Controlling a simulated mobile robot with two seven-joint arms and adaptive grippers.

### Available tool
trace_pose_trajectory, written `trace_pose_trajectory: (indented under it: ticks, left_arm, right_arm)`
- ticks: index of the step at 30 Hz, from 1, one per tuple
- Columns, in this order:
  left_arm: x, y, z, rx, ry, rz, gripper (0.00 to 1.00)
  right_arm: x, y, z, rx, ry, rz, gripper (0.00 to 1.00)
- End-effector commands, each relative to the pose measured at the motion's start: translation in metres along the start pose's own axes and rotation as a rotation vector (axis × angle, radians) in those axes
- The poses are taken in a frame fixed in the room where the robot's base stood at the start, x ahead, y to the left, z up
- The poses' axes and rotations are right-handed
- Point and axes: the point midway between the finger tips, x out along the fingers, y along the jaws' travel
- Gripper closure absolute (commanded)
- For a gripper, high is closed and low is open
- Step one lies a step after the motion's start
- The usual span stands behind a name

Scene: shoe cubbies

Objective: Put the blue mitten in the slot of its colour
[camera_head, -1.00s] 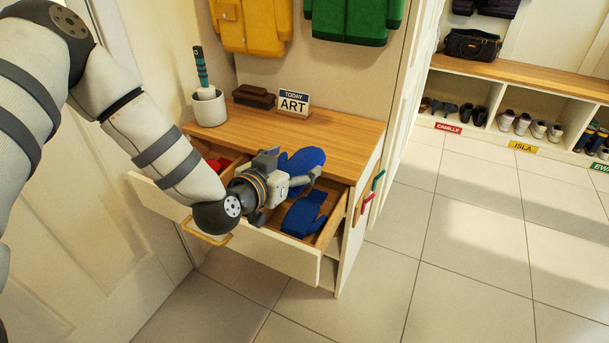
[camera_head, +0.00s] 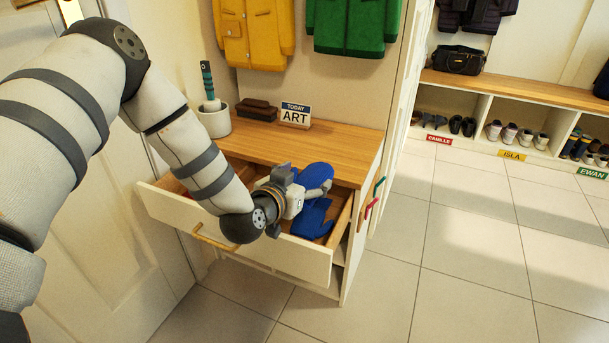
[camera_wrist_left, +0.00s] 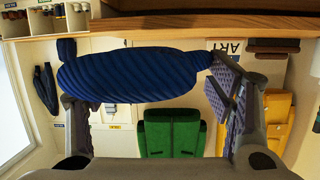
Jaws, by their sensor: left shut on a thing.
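My left gripper (camera_head: 312,189) is shut on a blue mitten (camera_head: 316,174) above the open drawer (camera_head: 285,256). In the left wrist view the ribbed blue mitten (camera_wrist_left: 130,76) lies across the space between the two fingers. A second blue mitten (camera_head: 312,219) lies in the right part of the drawer, just under the held one. I cannot tell whether the two touch. My arm hides much of the drawer's middle and left part. My right gripper is not in view.
The wooden cabinet top (camera_head: 340,146) behind the drawer bears a white cup (camera_head: 214,121), a brown brush (camera_head: 257,110) and an ART sign (camera_head: 295,114). A yellow coat (camera_head: 253,27) and a green coat (camera_head: 351,27) hang above. The tiled floor (camera_head: 470,260) at right is clear.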

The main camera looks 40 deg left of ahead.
Motion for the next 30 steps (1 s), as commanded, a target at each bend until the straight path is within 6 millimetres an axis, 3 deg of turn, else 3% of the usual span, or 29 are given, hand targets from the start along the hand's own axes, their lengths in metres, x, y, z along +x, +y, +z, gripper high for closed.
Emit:
trace_pose_trajectory:
  ticks: [3,15,29,30]
  left_arm:
    - [0.005,0.001,0.017,0.001,-0.004,0.001,0.47]
    - [0.016,0.002,0.052,0.001,-0.002,0.001,0.47]
    - [0.018,0.002,0.058,0.000,0.000,0.001,0.47]
    - [0.018,0.002,0.058,0.000,0.000,0.001,0.22]
  right_arm:
    - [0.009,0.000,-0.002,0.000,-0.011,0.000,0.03]
    - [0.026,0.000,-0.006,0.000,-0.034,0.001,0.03]
    - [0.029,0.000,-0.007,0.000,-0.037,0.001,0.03]
    - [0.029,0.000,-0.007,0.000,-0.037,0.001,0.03]
